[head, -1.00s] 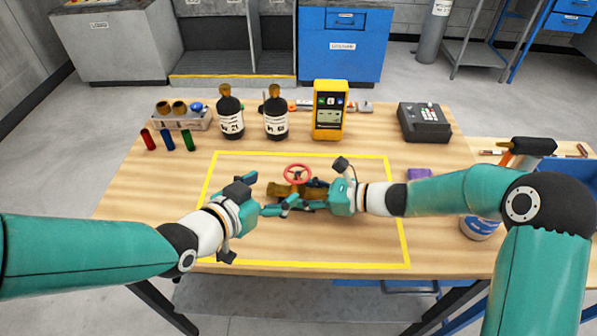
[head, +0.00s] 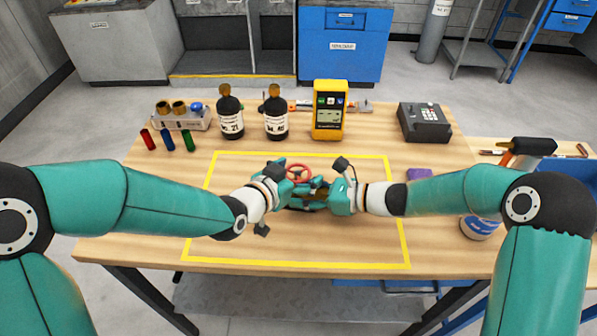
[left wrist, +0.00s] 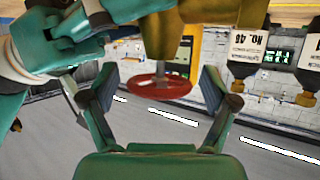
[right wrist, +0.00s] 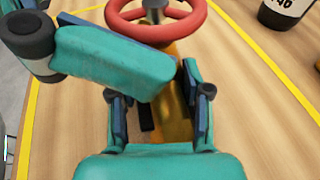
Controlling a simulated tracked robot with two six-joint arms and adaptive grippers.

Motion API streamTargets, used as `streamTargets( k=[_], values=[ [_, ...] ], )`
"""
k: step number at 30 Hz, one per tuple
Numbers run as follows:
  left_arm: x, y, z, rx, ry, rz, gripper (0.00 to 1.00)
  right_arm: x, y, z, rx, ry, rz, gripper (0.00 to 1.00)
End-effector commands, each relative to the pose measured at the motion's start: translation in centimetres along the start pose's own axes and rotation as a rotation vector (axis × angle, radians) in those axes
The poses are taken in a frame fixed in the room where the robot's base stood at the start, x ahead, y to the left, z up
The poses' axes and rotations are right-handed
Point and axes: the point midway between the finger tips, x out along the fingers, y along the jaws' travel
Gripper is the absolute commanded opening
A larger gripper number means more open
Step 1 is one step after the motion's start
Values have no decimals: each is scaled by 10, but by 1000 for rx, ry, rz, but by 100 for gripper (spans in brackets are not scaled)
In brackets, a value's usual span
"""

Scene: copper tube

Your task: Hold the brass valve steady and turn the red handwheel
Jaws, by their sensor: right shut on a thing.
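The brass valve (head: 321,193) is inside the yellow outline on the table, mostly hidden by my grippers. Its red handwheel (head: 299,173) is on top. My right gripper (head: 316,198) is shut on the valve body, which shows between its fingers in the right wrist view (right wrist: 174,118). My left gripper (head: 290,177) is open at the handwheel. In the left wrist view the handwheel (left wrist: 159,87) lies between its spread fingers, with gaps on both sides. One left finger crosses the right wrist view in front of the valve.
Two dark bottles (head: 231,117), a yellow meter (head: 329,110) and a dark keypad device (head: 424,122) stand behind the outline. Red, blue and green vials (head: 168,139) lie at the left. The front of the outlined area is clear.

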Motion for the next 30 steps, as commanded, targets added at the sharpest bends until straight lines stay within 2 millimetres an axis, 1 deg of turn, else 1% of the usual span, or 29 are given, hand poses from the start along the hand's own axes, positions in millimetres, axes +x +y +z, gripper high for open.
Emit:
streamTargets(
  k=[1, 8, 9, 10, 17, 30],
  values=[
    [0, 0, 0, 0, 0, 0, 76, 0, 0, 2, -2, -3, 0, 29],
    [0, 0, 0, 0, 0, 0, 37, 0, 0, 2, -2, -3, 0, 29],
    [0, 0, 0, 0, 0, 0, 31, 0, 0, 2, -2, -3, 0, 29],
    [0, 0, 0, 0, 0, 0, 26, 0, 0, 2, -2, -3, 0, 29],
    [0, 1, -1, -14, 3, -25, 26, 0, 0, 1, -2, -3, 0, 29],
    [0, 1, -2, -96, 5, -228, 26, 0, 1, 1, -1, -3, 3, 29]
  ],
)
